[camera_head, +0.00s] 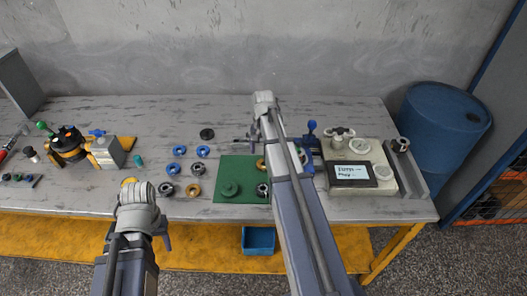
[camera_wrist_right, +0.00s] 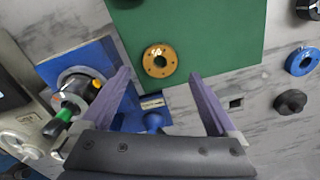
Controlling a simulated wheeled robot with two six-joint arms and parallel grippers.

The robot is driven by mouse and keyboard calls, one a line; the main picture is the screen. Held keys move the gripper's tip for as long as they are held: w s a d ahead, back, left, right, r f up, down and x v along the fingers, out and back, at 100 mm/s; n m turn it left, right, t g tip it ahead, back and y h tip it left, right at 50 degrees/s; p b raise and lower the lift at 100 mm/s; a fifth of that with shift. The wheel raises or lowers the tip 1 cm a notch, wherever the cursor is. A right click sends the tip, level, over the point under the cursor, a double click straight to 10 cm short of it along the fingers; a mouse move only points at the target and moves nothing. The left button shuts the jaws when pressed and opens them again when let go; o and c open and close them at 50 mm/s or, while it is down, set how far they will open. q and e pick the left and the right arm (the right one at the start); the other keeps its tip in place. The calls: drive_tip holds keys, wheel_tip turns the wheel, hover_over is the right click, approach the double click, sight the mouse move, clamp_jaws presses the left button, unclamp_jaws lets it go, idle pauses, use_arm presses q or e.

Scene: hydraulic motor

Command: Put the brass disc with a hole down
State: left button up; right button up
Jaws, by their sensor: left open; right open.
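The brass disc with a hole (camera_wrist_right: 160,60) lies flat on the green mat (camera_wrist_right: 215,30) near its edge. In the head view, a small part of the disc (camera_head: 260,164) shows beside my right arm. My right gripper (camera_wrist_right: 160,77) is open and empty. In the wrist view its two purple fingers are apart, with the disc between and just beyond their tips, not gripped. In the head view my right arm hides part of the mat. My left gripper (camera_head: 165,241) is open at the table's front edge, mostly hidden by its own wrist.
A blue fixture (camera_wrist_right: 75,65) with a metal ring and green-tipped handle stands beside the mat. Several blue, dark and brass rings (camera_head: 193,190) lie left of the mat. A dark green round part (camera_head: 229,188) is on the mat. A beige box with a screen (camera_head: 352,173) stands right.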

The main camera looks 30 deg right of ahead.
wheel_tip(320, 180, up, 7)
drive_tip(key=p, duration=0.5)
drive_tip(key=shift+p, duration=0.35)
drive_tip(key=s+a+n, duration=0.5)
drive_tip(key=a, duration=0.5)
drive_tip(key=s+a+n, duration=0.4)
drive_tip(key=s+a, duration=0.2)
drive_tip(key=a, duration=0.5)
drive_tip(key=s+a+n+h, duration=0.1)
drive_tip(key=s+a+n, duration=0.4)
drive_tip(key=a, duration=0.5)
drive_tip(key=shift+s+a+n, duration=0.3)
drive_tip(key=shift+s, duration=0.1)
drive_tip(key=shift+f, duration=0.1)
